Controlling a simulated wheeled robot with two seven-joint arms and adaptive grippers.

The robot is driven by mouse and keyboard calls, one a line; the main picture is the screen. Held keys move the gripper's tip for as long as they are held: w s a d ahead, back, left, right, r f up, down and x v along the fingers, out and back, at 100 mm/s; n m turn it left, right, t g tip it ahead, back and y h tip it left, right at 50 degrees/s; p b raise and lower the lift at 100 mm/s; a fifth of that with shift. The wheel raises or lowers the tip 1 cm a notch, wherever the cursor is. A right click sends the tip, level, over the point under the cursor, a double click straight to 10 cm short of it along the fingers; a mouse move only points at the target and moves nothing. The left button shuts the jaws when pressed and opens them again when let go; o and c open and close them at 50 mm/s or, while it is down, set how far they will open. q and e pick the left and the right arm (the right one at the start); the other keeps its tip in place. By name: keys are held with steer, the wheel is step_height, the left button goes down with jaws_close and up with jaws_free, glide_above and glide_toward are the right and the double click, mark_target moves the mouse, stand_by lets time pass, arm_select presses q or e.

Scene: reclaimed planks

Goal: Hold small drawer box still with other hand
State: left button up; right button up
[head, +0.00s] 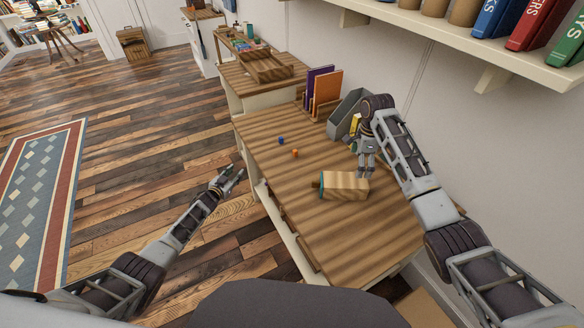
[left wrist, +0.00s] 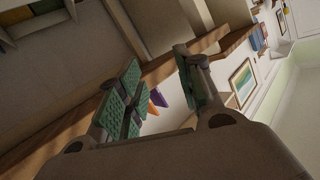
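The small drawer box (head: 345,187) is a wooden block-like box with a dark, teal-edged left end. It lies on the wooden desk top (head: 330,232). My right gripper (head: 367,174) points down at the box's far right edge, its fingertips touching it or very close. I cannot tell whether they grip it. My left gripper (head: 238,173) is off the desk's left edge, well apart from the box and empty. In the left wrist view its green-padded fingers (left wrist: 158,78) are spread apart. The box cannot be made out in that view.
A blue cube (head: 281,140) and an orange cube (head: 295,153) lie on the desk behind the box. Upright folders (head: 322,90) and a grey file holder (head: 347,113) stand at the back. A shelf (head: 470,40) overhangs the right. The desk's front left is clear.

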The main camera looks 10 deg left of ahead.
mark_target(353, 187)
arm_select(q)
steer(key=w+d+r+m+g+h, duration=0.1)
steer(key=w+d+r+m+h, duration=0.25)
steer(key=d+r, duration=0.35)
steer(key=w+d+r+m+g+h, duration=0.1)
steer(key=w+d+r+m+h, duration=0.3)
steer(key=r, duration=0.5)
steer(key=s+d+r+m+g+h, duration=0.1)
steer(key=s+d+m+g+h, duration=0.4)
steer(key=d, duration=0.6)
steer(key=s+d+f+m+g+y, duration=0.2)
steer(key=s+d+f+g+y, duration=0.1)
steer(key=s+g+y, duration=0.3)
steer(key=shift+s+d+g, duration=0.85)
steer(key=shift+s+g, duration=0.45)
steer(key=shift+g, duration=0.6)
arm_select(e)
steer(key=shift+f, duration=0.15)
steer(key=shift+f, duration=6.8)
